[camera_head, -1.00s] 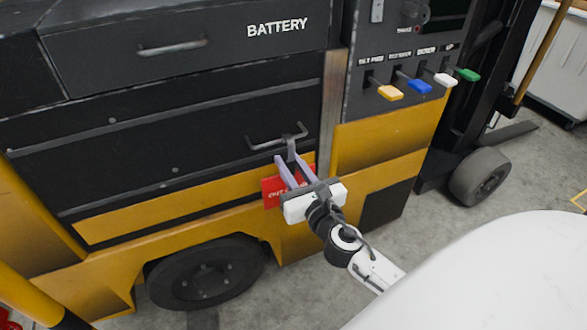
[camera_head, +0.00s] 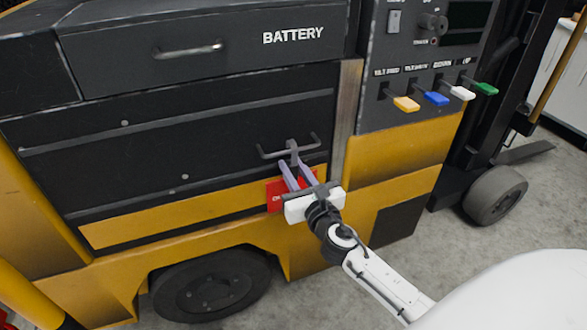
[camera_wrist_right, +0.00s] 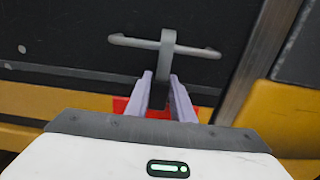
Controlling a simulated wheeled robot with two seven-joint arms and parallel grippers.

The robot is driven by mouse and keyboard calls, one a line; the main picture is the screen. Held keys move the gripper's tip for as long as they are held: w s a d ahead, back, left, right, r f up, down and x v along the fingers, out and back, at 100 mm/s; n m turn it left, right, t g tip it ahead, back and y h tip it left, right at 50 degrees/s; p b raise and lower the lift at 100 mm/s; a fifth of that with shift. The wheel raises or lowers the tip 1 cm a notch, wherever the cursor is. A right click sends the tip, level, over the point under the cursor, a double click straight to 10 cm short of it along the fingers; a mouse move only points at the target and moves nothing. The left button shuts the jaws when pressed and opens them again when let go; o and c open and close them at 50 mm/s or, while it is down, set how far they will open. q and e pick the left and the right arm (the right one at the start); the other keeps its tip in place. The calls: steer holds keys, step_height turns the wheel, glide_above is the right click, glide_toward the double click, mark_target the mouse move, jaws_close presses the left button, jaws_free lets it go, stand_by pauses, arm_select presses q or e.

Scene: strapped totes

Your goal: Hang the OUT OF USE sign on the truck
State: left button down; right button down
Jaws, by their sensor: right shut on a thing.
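The OUT OF USE sign (camera_head: 275,196) is a red plate with white lettering, mostly hidden behind my right gripper. Its grey hook (camera_head: 293,152) rises above the plate. My right gripper (camera_head: 294,170) is shut on the hook's stem. In the right wrist view the hook (camera_wrist_right: 168,45) stands between and above the fingers (camera_wrist_right: 162,95), with red of the sign showing below. The hook's top overlaps the middle of the truck's grey handle bar (camera_head: 309,143). I cannot tell whether it is over the bar or just in front. My left gripper is not in view.
The yellow and black truck (camera_head: 180,218) fills most of the head view. A BATTERY drawer handle (camera_head: 188,50) is above left. Coloured levers (camera_head: 406,104) stick out at the right. A wheel (camera_head: 212,288) is below.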

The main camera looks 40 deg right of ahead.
steer(key=shift+f, duration=0.25)
steer(key=c, duration=1.5)
jaws_free()
steer(key=shift+o, duration=0.2)
steer(key=shift+s, duration=0.1)
steer(key=v, duration=1)
